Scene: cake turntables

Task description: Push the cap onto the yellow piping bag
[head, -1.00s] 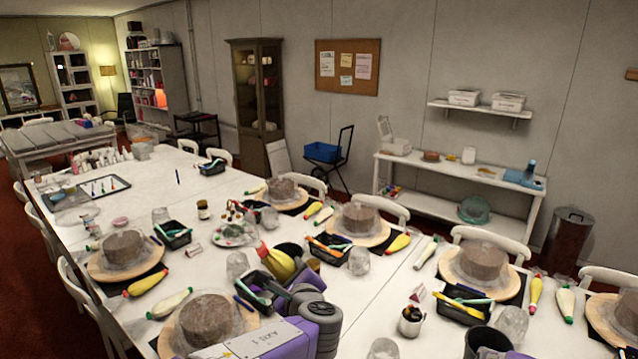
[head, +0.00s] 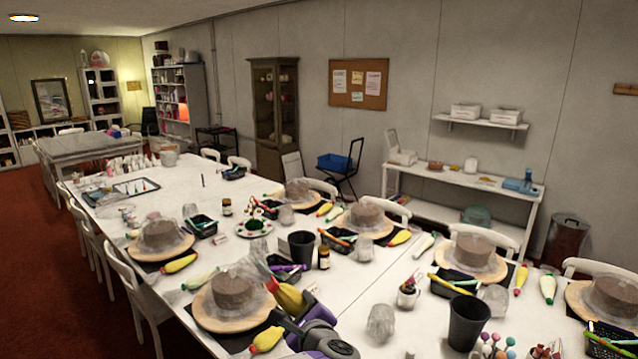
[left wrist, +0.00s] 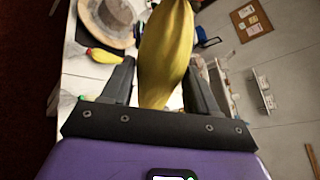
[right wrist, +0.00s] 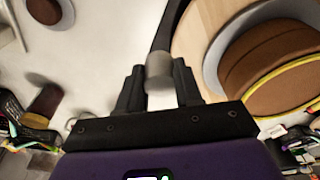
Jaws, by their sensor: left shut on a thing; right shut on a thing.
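The yellow piping bag (head: 290,298) is held upright and slightly tilted above the table, beside a wrapped cake. My left gripper (head: 303,322) is shut on it. In the left wrist view, the bag (left wrist: 165,50) stands between the two fingers (left wrist: 160,88). In the right wrist view, my right gripper (right wrist: 159,88) is shut on a small grey cylindrical piece (right wrist: 159,70), which looks like the cap. A dark shape extends beyond it. The right gripper does not show in the head view. The cap and bag do not appear together in any view.
A wrapped brown cake (head: 235,290) sits on a round wooden turntable (head: 210,318) left of the bag. Another yellow bag (head: 267,340) lies in front. A dark cup (head: 301,246) and brown bottle (head: 324,258) stand behind. A black cup (head: 467,322) stands right.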

